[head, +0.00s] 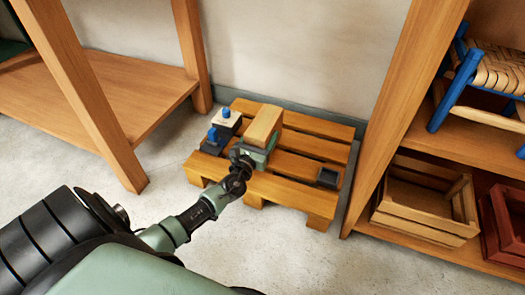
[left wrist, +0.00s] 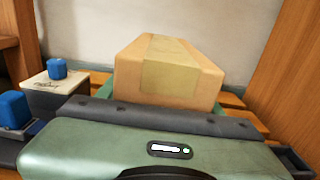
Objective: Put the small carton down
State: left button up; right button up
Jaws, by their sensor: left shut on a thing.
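The small carton (head: 264,124) is a tan box with a paler tape strip. It is in my left gripper (head: 255,155), which is shut on it, over the back middle of a low wooden pallet (head: 290,187). In the left wrist view the carton (left wrist: 165,72) stands just beyond the green gripper body, its top facing up. The gripper hides its lower part, so I cannot tell whether it touches the slats. My right gripper is not in view.
A white box with a blue knob (head: 228,119) and a dark item with a blue top (head: 213,139) are left of the carton. A small dark block (head: 328,178) is at the pallet's right. Wooden shelving (head: 150,95) stands left; shelves with a crate (head: 425,205) and blue stool (head: 465,75) stand right.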

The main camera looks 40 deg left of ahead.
pick_arm(q)
notch_tip(320, 180, down, 4)
jog(key=b, duration=0.3)
jog(key=shift+f+b, duration=0.2)
jog(key=shift+b, duration=0.1)
jog(key=shift+r, duration=0.1)
jog(key=o, duration=1.7)
